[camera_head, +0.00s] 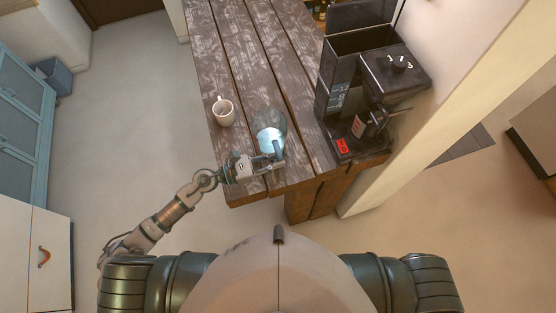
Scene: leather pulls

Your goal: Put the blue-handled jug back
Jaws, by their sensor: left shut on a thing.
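The blue-handled jug (269,131) is a clear glass vessel with a pale blue tint near the front end of the wooden table. Its blue-grey handle (279,150) points toward me. My left gripper (271,161) reaches in from the left at the table's front end and is shut on the jug at its handle side. The fingers partly cover the handle. I cannot tell whether the jug's base touches the table. My right gripper is not in view.
A white mug (223,111) stands on the table (221,62) left of the jug. A black coffee machine (345,95) stands close on the right, by a cream wall post (440,106). The table's far part is clear.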

